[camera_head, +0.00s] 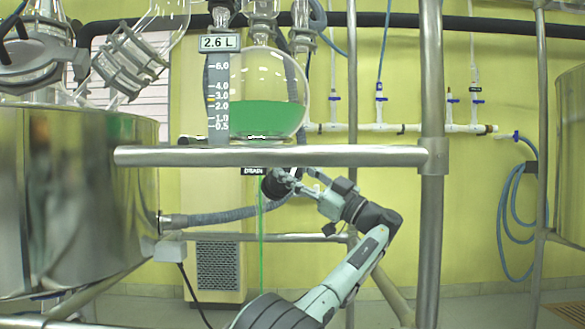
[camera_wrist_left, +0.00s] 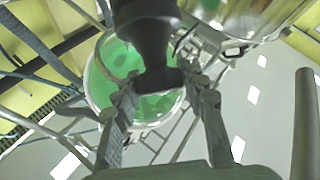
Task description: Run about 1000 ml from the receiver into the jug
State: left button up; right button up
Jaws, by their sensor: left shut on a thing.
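The receiver (camera_head: 267,85) is a round glass flask, its lower part full of green liquid; its display (camera_head: 219,43) reads 2.6 L. A thin green stream (camera_head: 261,225) falls from below the DRAIN label (camera_head: 253,171). My left gripper (camera_head: 284,182) is under the flask, beside the stream. In the left wrist view my left gripper (camera_wrist_left: 165,105) is shut on a dark drain handle (camera_wrist_left: 158,72). Behind it is a round green area (camera_wrist_left: 105,70), apparently the receiver from below. The jug is not seen; the stream's lower end is lost behind my arm. My right gripper is not in view.
A steel vessel (camera_head: 80,200) stands at the left, with a grey hose (camera_head: 225,215) running from it behind my gripper. A steel rail (camera_head: 200,156) crosses above my arm, and an upright post (camera_head: 431,230) stands to its right.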

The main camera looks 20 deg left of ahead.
pick_arm(q)
jog(key=o, duration=1.2)
jog(key=shift+c, duration=0.2)
